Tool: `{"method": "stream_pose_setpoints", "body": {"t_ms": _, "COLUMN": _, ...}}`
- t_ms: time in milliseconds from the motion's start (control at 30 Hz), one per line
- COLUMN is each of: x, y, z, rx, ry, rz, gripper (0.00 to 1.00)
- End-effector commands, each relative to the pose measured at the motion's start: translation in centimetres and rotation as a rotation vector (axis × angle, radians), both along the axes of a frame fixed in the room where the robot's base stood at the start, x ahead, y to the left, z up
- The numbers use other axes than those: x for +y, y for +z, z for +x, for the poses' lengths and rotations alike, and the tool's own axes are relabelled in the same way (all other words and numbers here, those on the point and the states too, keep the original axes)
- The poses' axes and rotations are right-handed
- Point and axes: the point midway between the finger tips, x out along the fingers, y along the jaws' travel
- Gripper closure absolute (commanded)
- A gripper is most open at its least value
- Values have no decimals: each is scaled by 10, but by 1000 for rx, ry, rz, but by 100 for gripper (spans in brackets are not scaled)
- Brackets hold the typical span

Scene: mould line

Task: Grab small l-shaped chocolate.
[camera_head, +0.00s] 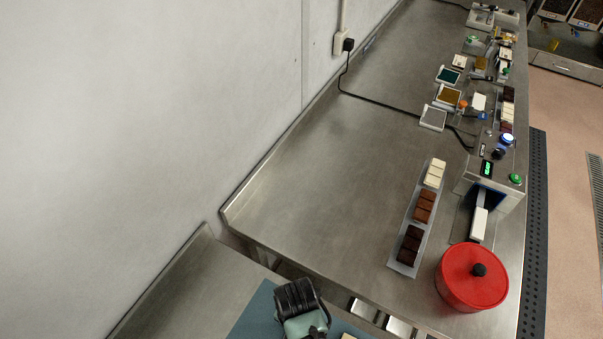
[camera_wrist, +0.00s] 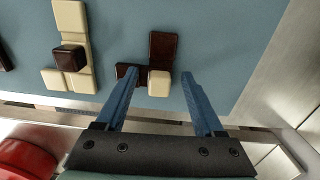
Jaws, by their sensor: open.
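In the wrist view a small dark brown L-shaped chocolate (camera_wrist: 163,47) lies on a blue mat (camera_wrist: 218,40), with a cream cube (camera_wrist: 158,83) at its corner. A larger cream L-shaped chocolate (camera_wrist: 70,19) lies to its left, with a dark cube (camera_wrist: 68,57) on it. My gripper (camera_wrist: 159,73) is open and empty, its blue fingers pointing toward the small L. The left finger overlaps the L's short arm in the picture; I cannot tell the height gap. In the head view my wrist hides the fingers and the small L.
A red round lidded pot (camera_head: 470,276) stands on the steel table (camera_head: 330,180), beside a grey tray (camera_head: 402,267) of chocolate bars. A machine (camera_head: 490,175) with a lit display stands behind the pot. A wall (camera_head: 150,120) borders the left. The table's middle is clear.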

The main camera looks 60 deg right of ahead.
Motion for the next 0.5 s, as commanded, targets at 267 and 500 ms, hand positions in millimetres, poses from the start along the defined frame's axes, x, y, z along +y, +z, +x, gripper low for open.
{"method": "stream_pose_setpoints", "body": {"t_ms": 267, "x": 0, "y": 0, "z": 0, "rx": 0, "ry": 0, "rz": 0, "gripper": 59}}
{"method": "stream_pose_setpoints", "body": {"t_ms": 500, "x": 0, "y": 0, "z": 0, "rx": 0, "ry": 0, "rz": 0, "gripper": 100}}
